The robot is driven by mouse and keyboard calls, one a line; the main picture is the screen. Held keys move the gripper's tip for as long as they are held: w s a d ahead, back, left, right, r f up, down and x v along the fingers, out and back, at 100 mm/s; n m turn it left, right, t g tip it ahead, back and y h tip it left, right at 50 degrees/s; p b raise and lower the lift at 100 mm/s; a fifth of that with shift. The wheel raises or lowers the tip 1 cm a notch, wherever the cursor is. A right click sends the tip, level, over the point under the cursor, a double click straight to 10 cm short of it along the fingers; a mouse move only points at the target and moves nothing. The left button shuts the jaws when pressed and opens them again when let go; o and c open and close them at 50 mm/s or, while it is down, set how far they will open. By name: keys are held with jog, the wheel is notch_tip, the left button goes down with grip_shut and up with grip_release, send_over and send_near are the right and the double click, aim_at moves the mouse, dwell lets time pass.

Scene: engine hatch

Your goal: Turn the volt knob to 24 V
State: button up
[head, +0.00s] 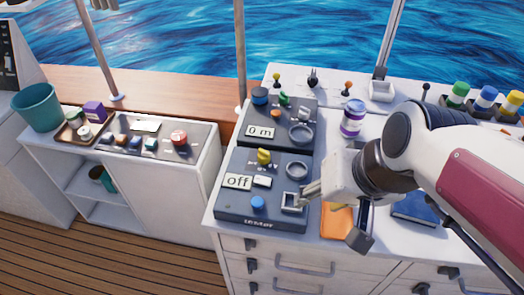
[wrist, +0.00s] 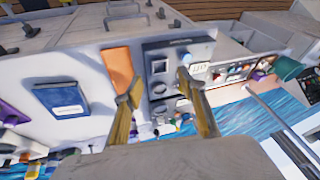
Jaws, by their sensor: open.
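The front dark panel (head: 236,209) carries a yellow knob (head: 263,156) near its top with small unreadable marks around it. I take this as the volt knob; its exact setting is too small to read. A display (head: 238,181) beside it reads "off". My gripper (head: 307,191) is open and empty, over the right side of this panel, right of and nearer than the yellow knob and apart from it. In the wrist view its two fingers (wrist: 160,86) stand apart with the panel (wrist: 201,49) beyond them. The yellow knob is not clearly visible there.
A blue knob (head: 257,202), a round ring (head: 297,170) and a square socket (head: 290,202) share the panel. A second panel behind shows a "0 m" display (head: 260,132). A purple-labelled jar (head: 352,118) stands right of it. An orange cloth (head: 336,221) and blue book (head: 415,208) lie right.

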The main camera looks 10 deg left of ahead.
jog(key=w+a+r+m+t+y, duration=0.1)
jog(key=w+a+r+y, duration=0.15)
jog(key=w+a, duration=0.6)
jog(key=w+a+r+t+y, duration=0.25)
jog(key=w+a, duration=0.35)
jog(key=a, duration=0.5)
jog(key=w+a+m+t+h, duration=0.25)
jog(key=w+a+m, duration=0.35)
jog(key=w, duration=0.7)
jog(key=m+g+h, duration=0.4)
jog(key=g+h, duration=0.2)
jog(key=h, duration=0.3)
send_near(262, 152)
jog(key=shift+x, duration=1)
jog(key=shift+w+d, duration=0.1)
jog(key=shift+x, duration=3.85)
